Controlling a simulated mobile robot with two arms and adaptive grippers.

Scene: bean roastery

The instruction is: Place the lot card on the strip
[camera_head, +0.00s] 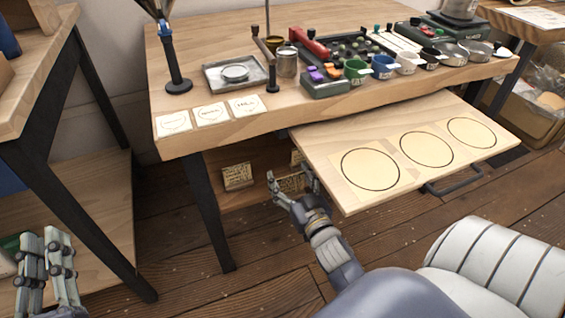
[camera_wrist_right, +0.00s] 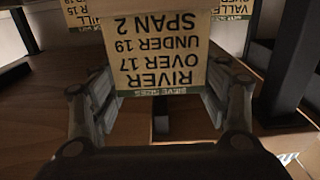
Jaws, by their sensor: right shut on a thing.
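My right gripper (camera_head: 294,184) is shut on a tan lot card (camera_head: 290,184) below the pull-out board. In the right wrist view the fingers (camera_wrist_right: 161,98) are on both side edges of this card (camera_wrist_right: 165,50). Its print appears upside down: "RIVER OVER 17 UNDER 19 SPAN 2". Two similar cards stand behind, one at the left (camera_wrist_right: 84,12) and one at the right (camera_wrist_right: 234,9). The left-hand one in the head view (camera_head: 238,176) is on the low shelf. I cannot tell which surface is the strip.
The pull-out board (camera_head: 335,195) bears three black circles on pale squares and has a dark handle (camera_head: 455,182). Three white cards (camera_head: 211,114) lie along the table's front left edge. Cups, a tray (camera_head: 235,85) and a stand (camera_head: 175,70) crowd the table. Table legs flank the shelf.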

